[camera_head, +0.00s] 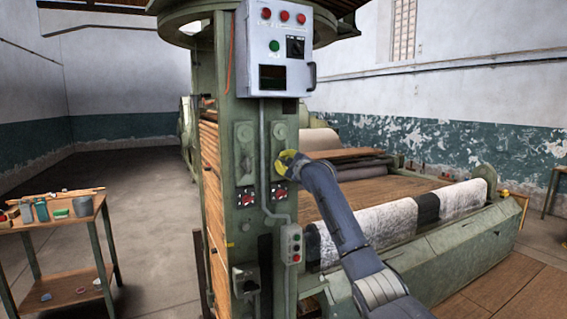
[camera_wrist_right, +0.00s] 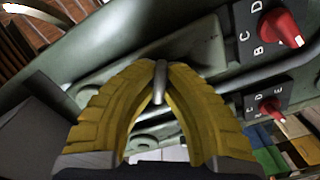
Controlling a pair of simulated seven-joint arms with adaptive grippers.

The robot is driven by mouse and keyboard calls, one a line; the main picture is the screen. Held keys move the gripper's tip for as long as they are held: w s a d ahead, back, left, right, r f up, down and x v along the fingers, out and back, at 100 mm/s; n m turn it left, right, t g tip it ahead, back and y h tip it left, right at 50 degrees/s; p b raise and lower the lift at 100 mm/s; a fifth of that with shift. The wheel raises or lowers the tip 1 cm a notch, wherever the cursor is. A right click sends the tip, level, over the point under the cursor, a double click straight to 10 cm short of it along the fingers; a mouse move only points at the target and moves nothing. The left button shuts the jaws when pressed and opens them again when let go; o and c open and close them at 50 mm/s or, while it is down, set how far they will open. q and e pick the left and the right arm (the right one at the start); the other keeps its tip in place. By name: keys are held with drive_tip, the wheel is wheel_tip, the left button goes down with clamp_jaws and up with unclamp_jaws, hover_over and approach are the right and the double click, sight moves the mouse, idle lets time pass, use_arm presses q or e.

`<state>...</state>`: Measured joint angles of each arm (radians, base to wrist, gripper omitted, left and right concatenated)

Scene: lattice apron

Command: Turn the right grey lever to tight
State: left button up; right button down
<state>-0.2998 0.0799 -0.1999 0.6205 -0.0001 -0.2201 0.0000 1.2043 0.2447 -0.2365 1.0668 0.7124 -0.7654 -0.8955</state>
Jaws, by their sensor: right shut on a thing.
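My right gripper (camera_head: 284,163), with yellow fingers, is at the right-hand plate on the front of the green machine. In the right wrist view its curved fingers (camera_wrist_right: 160,75) are shut on the grey lever (camera_wrist_right: 159,90), a slim metal bar between their tips. In the head view the gripper hides this lever. The left plate (camera_head: 244,153) stands beside it, and its lever is too small to make out. No "tight" mark is readable. My left gripper is not in view.
Red knobs with letters sit below the plates, one at left (camera_head: 247,199) and one at right (camera_head: 279,193); they also show in the wrist view (camera_wrist_right: 280,28). A grey conduit (camera_head: 263,160) runs between the plates. A control box (camera_head: 275,45) is above. A wooden cart (camera_head: 65,240) stands at left.

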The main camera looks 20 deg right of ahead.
drive_tip(key=m, duration=1.1)
drive_tip(key=shift+a, duration=0.1)
drive_tip(key=shift+m, duration=0.3)
idle(0.4)
drive_tip(key=c, duration=1.5)
unclamp_jaws()
drive_tip(key=shift+o, duration=0.2)
drive_tip(key=shift+f, duration=0.1)
drive_tip(key=s+d, duration=0.2)
drive_tip(key=s, duration=0.9)
drive_tip(key=shift+s, duration=0.4)
